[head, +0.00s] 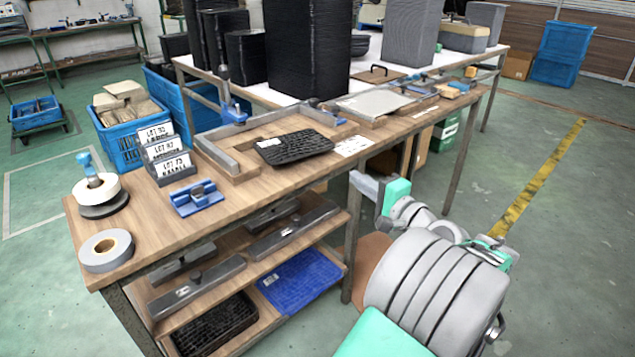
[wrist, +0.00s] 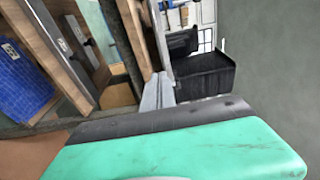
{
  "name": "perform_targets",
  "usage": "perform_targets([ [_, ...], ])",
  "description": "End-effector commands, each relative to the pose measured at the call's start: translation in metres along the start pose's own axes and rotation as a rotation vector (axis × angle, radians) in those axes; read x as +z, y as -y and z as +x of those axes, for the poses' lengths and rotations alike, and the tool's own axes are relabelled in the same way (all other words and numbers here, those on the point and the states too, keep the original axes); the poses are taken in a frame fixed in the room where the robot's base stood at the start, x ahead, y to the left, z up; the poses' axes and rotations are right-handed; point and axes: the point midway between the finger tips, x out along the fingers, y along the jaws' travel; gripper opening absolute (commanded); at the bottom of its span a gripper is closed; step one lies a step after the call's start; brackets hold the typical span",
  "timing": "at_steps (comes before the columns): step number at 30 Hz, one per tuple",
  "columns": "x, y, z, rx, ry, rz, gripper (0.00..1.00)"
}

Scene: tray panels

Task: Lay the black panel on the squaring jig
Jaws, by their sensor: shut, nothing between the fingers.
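The black panel (head: 294,148), a ribbed tray panel with a small white label, lies on the workbench in the head view. It is at the front right of the squaring jig (head: 226,157), a wooden base with grey metal fences. The panel is apart from the left fence and appears to overlap the jig's front part; I cannot tell how much rests on the base. My gripper (head: 360,184) is beside the bench's front edge, below the top and right of the panel. In the wrist view its fingers (wrist: 158,92) are shut and empty. The panel on the bench is not visible there.
A blue panel (head: 301,280) and another black panel (head: 215,323) lie on the lower shelf. A grey panel (head: 374,103) sits in a fixture farther right.

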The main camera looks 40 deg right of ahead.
Motion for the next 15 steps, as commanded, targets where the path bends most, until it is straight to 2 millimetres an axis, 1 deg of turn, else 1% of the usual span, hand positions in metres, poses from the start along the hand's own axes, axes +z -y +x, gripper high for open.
perform_targets([
  [1,-0.002,0.006,0.000,-0.007,-0.002,0.005,0.00],
  [3,-0.001,0.011,0.003,-0.007,0.000,0.008,0.00],
  [8,-0.001,0.015,0.014,-0.006,0.003,0.011,0.00],
  [13,0.001,0.012,0.027,0.000,0.003,0.007,0.00],
  [14,0.002,0.003,0.035,-0.001,0.005,0.000,0.00],
  [15,0.002,0.002,0.045,-0.002,0.007,-0.003,0.00],
])
